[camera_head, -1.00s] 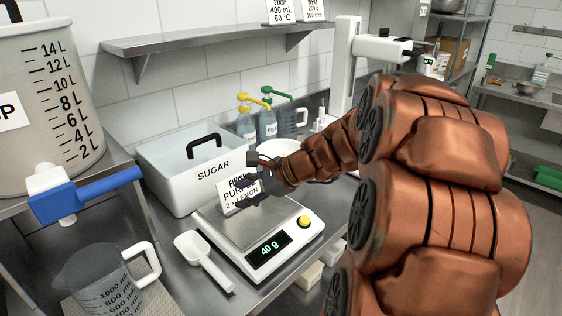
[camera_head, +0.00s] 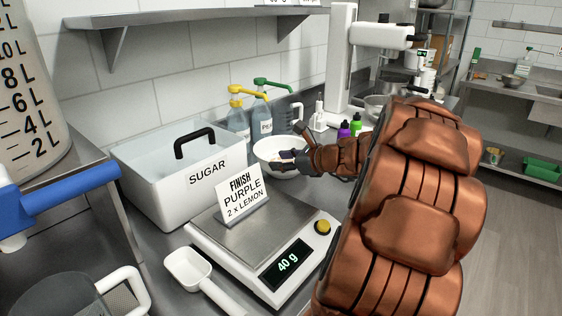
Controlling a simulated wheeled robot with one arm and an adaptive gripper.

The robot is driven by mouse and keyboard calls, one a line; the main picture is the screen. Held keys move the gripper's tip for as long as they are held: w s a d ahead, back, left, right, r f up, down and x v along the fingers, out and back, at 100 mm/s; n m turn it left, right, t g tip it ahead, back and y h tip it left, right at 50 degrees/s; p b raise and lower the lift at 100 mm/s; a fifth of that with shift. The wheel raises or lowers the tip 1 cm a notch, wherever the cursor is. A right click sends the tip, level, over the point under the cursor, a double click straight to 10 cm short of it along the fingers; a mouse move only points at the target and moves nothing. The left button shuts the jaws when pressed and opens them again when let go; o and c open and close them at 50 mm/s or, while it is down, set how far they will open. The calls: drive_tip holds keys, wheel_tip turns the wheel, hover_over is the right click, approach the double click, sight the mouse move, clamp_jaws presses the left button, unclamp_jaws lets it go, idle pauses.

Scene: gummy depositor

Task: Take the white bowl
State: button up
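The white bowl (camera_head: 268,148) stands on the steel counter behind the scale, right of the sugar bin. My gripper (camera_head: 284,160) is at the bowl's front right side, with its dark fingers overlapping the rim in the picture. My arm reaches in from the right and hides part of the counter beside the bowl. The fingers are small and dark here, so I cannot tell whether they are open or shut, or whether they touch the rim.
A scale (camera_head: 223,228) reading 40 g carries a sign card (camera_head: 241,196). The sugar bin (camera_head: 160,200) stands left. A white scoop (camera_head: 190,272) lies in front.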

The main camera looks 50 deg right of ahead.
sight(268, 161)
drive_tip(key=x, duration=0.5)
drive_tip(key=shift+w+f, duration=0.15)
drive_tip(key=shift+w, duration=0.15)
clamp_jaws()
idle(0.5)
